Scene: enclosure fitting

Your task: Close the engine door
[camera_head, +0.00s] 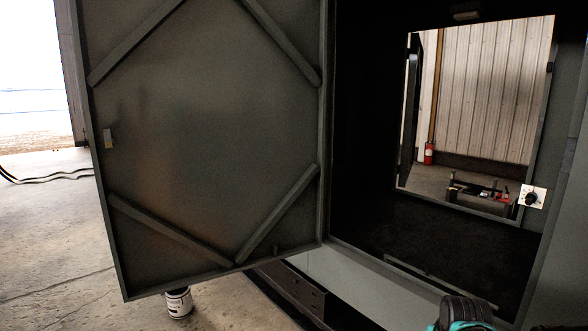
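The engine door (200,130) is a large dark grey panel with diagonal braces at its corners. It fills the left half of the head view and stands wide open, its inner face toward me. Its right edge meets the left side of the enclosure (365,120), whose dark inside is exposed. A small latch piece (108,138) sits on the door's free left edge. A dark ribbed part with a teal edge shows at the bottom right and seems to be part of my arm. My gripper's fingers do not show.
A white can (178,302) stands on the concrete floor under the door's lower edge. A rotary switch on a white plate (532,197) is on the enclosure's right side. Through the rear opening I see a red extinguisher (428,153) and a low stand. Floor at left is mostly clear, with cables (45,179).

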